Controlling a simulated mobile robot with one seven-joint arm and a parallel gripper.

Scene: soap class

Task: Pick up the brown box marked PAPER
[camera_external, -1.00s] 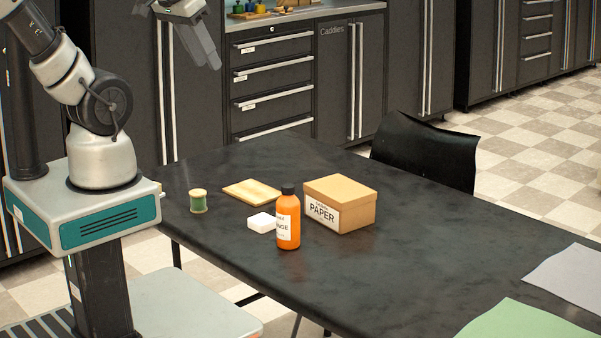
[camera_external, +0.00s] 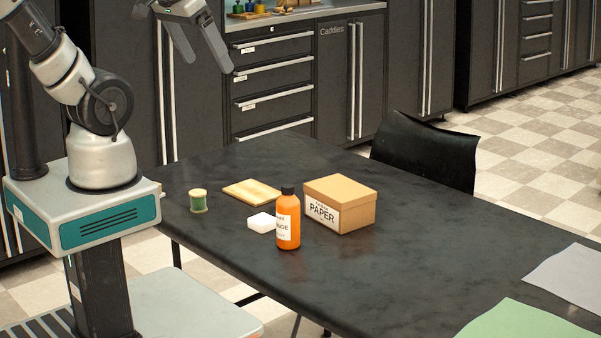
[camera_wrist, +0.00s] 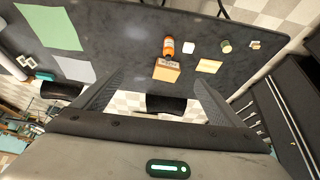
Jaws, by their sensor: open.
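The brown box marked PAPER (camera_external: 352,206) stands on the dark table, its white label facing front left. It also shows in the wrist view (camera_wrist: 167,72), beyond and between the fingers. My gripper (camera_external: 206,62) is open and empty, high above the far left side of the table and well apart from the box. In the wrist view my gripper (camera_wrist: 160,88) shows two dark fingers spread wide. An orange bottle with a black cap (camera_external: 288,220) stands just left of the box, slightly in front of it.
A white block (camera_external: 261,223), a green spool (camera_external: 198,202) and a flat wooden piece (camera_external: 251,192) lie left of the box. Grey and green sheets (camera_external: 530,322) lie at the right. A black chair (camera_external: 424,152) stands behind the table.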

